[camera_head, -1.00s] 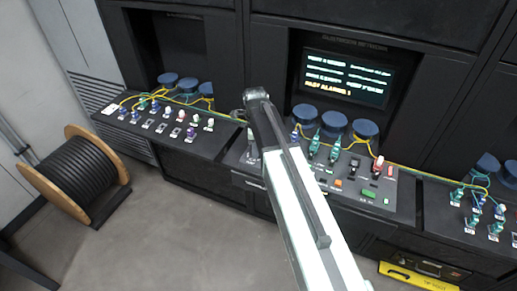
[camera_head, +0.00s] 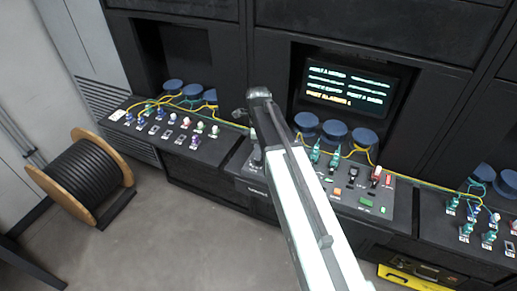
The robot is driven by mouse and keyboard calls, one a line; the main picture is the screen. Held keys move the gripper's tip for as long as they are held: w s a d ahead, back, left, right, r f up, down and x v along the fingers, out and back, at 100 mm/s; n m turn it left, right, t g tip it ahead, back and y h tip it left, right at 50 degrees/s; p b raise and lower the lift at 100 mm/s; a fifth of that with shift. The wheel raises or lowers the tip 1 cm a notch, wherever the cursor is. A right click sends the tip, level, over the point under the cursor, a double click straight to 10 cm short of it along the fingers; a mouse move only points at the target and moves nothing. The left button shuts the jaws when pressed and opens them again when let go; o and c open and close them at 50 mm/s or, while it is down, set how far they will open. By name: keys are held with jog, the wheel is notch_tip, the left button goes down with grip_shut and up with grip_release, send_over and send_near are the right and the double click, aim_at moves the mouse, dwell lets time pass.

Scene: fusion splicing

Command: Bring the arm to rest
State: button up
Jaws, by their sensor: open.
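My arm rises from the bottom of the head view and ends over the console's middle, in front of the panels. My gripper (camera_head: 240,113) shows only as a small dark grey piece left of the arm's upper end. It is open, and I see nothing held in it. Most of it is hidden behind the arm, so its fingers are hard to make out.
A black console (camera_head: 258,184) carries rows of coloured connectors, blue round caps (camera_head: 335,131) and yellow cables. A lit screen (camera_head: 348,86) is set behind it. A cable spool (camera_head: 82,178) stands on the floor at left. A yellow case (camera_head: 405,280) lies low at right. The floor between is clear.

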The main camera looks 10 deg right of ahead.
notch_tip(320, 180, up, 3)
jog(key=shift+f+p, duration=0.1)
jog(key=shift+p, duration=0.6)
jog(key=shift+f, duration=0.15)
jog(key=shift+f+b, duration=0.2)
jog(key=shift+b, duration=0.1)
jog(key=s+f+b, duration=0.1)
jog(key=f+b, duration=0.1)
jog(key=s+f+b, duration=0.1)
jog(key=shift+s+d+f+b, duration=0.15)
jog(key=shift+s+f+b, duration=0.15)
jog(key=shift+f+b, duration=0.1)
jog(key=s, duration=0.1)
jog(key=s+f+n+b, duration=0.1)
jog(key=s, duration=0.1)
jog(key=shift+d+f, duration=0.1)
jog(key=shift+f, duration=0.1)
jog(key=s+f+n+b, duration=0.1)
jog(key=s+n, duration=0.8)
jog(key=n, duration=1)
jog(key=shift+f+n+b, duration=0.2)
jog(key=shift+n+b, duration=0.2)
jog(key=shift+b, duration=0.05)
